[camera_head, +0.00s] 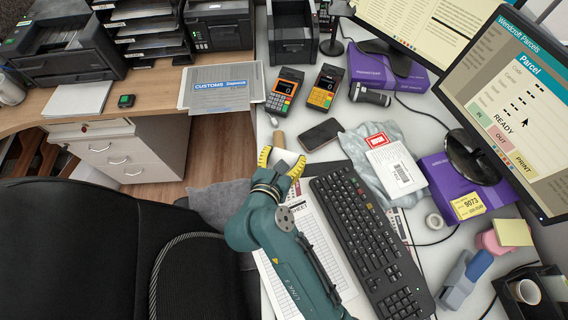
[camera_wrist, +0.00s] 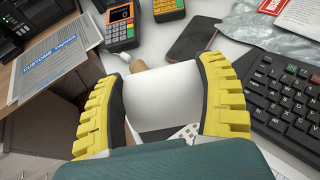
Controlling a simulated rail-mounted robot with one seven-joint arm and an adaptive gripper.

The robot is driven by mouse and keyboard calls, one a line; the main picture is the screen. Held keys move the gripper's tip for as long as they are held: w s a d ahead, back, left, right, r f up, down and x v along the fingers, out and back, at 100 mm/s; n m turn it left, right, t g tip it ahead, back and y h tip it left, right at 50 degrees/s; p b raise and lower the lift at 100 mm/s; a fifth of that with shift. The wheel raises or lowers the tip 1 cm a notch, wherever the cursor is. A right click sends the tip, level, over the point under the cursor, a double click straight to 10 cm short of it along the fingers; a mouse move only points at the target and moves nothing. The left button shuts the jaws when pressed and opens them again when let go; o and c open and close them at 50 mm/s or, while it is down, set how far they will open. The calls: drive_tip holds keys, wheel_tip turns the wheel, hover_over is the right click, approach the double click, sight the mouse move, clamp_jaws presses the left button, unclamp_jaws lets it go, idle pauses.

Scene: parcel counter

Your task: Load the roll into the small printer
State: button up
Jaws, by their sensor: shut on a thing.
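My gripper (camera_head: 281,163) has its yellow ribbed fingers shut on a white paper roll (camera_wrist: 158,97). The roll fills the space between the fingers in the wrist view; in the head view only a small pale part shows between them. The gripper is over the near left edge of the counter, left of the keyboard. A black box-shaped device with an open front (camera_head: 292,45) stands at the back of the counter and looks like the small printer. It is well beyond the gripper. Its inside is too dark to make out.
A wooden-handled tool (camera_head: 278,139) lies just beyond the fingers. A phone (camera_head: 320,134) and keyboard (camera_head: 368,236) lie to the right. A customs folder (camera_head: 222,90) lies left.

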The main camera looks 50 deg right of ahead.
wheel_tip(320, 180, down, 7)
drive_tip(key=b, duration=0.2)
drive_tip(key=shift+f+b, duration=0.15)
drive_tip(key=shift+b, duration=0.25)
